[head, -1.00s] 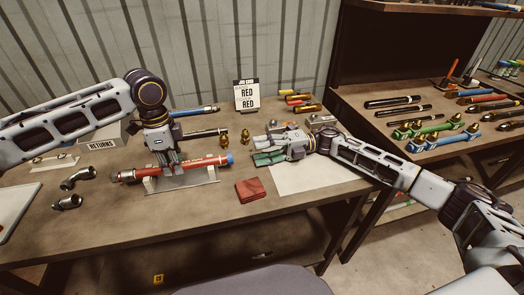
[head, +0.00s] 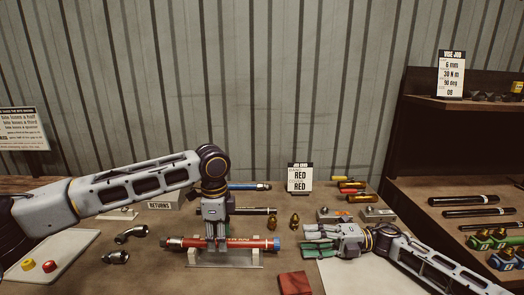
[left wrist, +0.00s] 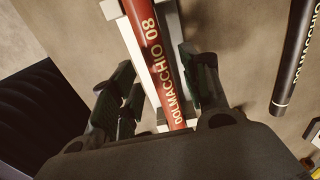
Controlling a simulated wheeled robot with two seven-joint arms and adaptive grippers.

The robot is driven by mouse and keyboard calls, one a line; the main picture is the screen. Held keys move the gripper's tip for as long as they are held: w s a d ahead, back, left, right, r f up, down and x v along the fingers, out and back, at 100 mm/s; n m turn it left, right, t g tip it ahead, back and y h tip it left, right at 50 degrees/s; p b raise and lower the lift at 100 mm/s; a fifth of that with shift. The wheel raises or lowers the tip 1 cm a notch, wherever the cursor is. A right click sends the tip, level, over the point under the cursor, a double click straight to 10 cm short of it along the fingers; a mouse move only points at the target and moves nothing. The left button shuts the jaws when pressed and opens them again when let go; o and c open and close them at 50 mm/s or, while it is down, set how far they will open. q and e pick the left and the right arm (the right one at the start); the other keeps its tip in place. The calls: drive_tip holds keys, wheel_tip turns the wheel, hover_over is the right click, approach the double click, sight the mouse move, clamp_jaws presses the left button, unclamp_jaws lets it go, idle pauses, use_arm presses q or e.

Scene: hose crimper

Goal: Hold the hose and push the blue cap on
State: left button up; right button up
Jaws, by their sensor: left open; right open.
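The red hose (head: 240,243) lies across a grey stand (head: 228,262), with a metal fitting at its left end and the blue cap (head: 277,243) at its right end. I cannot tell how far the cap is seated. My left gripper (head: 216,243) points down over the middle of the hose, its fingers on either side. In the left wrist view the hose (left wrist: 155,55) runs between the open fingers (left wrist: 165,100), with gaps beside it. My right gripper (head: 308,242) is open, with green fingers pointing left, a little right of the blue cap, apart from it.
A red cloth (head: 295,284) lies in front of the right gripper. Brass fittings (head: 294,221) and a black hose (head: 255,211) lie behind the stand. Metal elbows (head: 131,233) lie to the left. A card reading RED (head: 300,178) stands at the back.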

use_arm(q)
wheel_tip(320, 180, up, 11)
use_arm(e)
drive_tip(key=shift+f, duration=0.25)
use_arm(q)
drive_tip(key=w+a+f+n+t, duration=0.1)
drive_tip(key=w+a, duration=0.1)
drive_tip(key=w, duration=0.3)
drive_tip(key=w+a+f+n+t+y, duration=0.1)
drive_tip(key=w+a+f+n+t, duration=0.1)
drive_tip(key=w, duration=0.3)
drive_tip(key=shift+w+a, duration=0.2)
drive_tip(key=shift+a, duration=0.6)
drive_tip(key=shift+r, duration=0.15)
use_arm(e)
drive_tip(key=shift+r, duration=0.25)
use_arm(q)
wheel_tip(320, 180, up, 21)
drive_tip(key=p, duration=2.1)
drive_tip(key=shift+f, duration=0.2)
use_arm(e)
wheel_tip(320, 180, up, 21)
use_arm(q)
drive_tip(key=shift+r+p, duration=0.55)
use_arm(e)
drive_tip(key=shift+r, duration=0.55)
